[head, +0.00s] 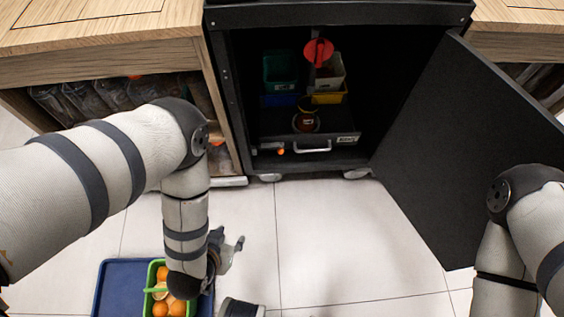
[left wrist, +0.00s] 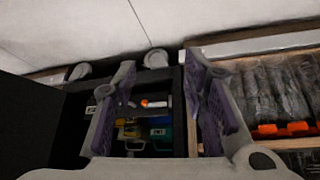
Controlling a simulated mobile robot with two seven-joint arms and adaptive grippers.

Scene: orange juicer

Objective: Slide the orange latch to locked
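The small orange latch (head: 281,151) is low on the front of the pull-out tray in the open black cabinet, left of the silver handle (head: 312,150). The left wrist view, which looks upside down, shows the latch (left wrist: 144,103) between my fingers as seen from a distance. My left gripper (head: 232,246) is open and empty, over the floor in front of the cabinet and apart from the latch. Both fingers are spread in the left wrist view (left wrist: 160,64). Whether the latch is locked is too small to tell.
The black cabinet door (head: 465,150) stands open on the right. Inside are a green bin (head: 279,70), a yellow bin (head: 328,97) and a red disc (head: 318,51). A green basket (head: 152,272) of oranges sits on a blue tray (head: 115,285).

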